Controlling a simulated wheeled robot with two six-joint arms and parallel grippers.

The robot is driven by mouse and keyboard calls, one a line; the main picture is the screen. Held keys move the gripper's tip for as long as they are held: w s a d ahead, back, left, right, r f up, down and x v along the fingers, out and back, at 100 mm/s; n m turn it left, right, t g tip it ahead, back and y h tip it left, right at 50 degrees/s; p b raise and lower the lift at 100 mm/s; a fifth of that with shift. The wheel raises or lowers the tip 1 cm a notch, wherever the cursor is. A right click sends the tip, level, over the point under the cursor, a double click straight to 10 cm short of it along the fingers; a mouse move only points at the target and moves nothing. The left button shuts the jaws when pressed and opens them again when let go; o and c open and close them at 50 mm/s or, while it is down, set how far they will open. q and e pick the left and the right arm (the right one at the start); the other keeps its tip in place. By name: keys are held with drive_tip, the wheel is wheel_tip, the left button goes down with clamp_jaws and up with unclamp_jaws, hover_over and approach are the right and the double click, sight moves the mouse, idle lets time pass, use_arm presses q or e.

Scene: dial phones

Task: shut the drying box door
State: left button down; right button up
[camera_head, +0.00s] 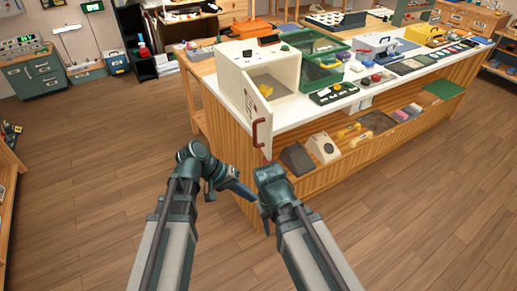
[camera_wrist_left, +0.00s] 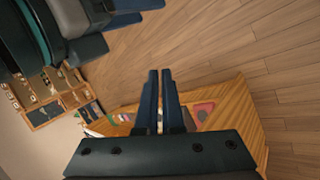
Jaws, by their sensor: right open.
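The white drying box (camera_head: 285,60) stands on the near left end of the counter in the head view, its front open. Its white door (camera_head: 238,98) stands swung out, with a red handle (camera_head: 259,130) near its free edge. My left gripper (camera_head: 243,190) is below and a little left of the handle, apart from it. In the left wrist view its fingers (camera_wrist_left: 161,74) lie nearly together, with nothing held. My right gripper (camera_head: 265,213) is lower, below the handle and in front of the counter; it is open and appears empty.
The wooden counter's white top (camera_head: 320,112) holds a green crate (camera_head: 322,72) beside the box and several small items. The shelf below holds phones (camera_head: 324,147). Open wooden floor (camera_head: 100,140) lies to the left and in front.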

use_arm(q)
drive_tip(key=w+a+r+n+t+h+b, duration=0.35)
drive_tip(key=w+a+h, duration=0.2)
drive_tip(key=w, duration=0.25)
drive_tip(key=t+h+b, duration=0.3)
approach(268, 137)
drive_tip(key=shift+n, duration=0.25)
drive_tip(key=x, duration=0.6)
drive_tip(key=shift+w+d, duration=0.15)
drive_tip(key=shift+d, duration=0.2)
use_arm(e)
wheel_tip(268, 137, down, 8)
drive_tip(key=shift+r, duration=0.15)
use_arm(q)
drive_tip(key=shift+d, duration=0.1)
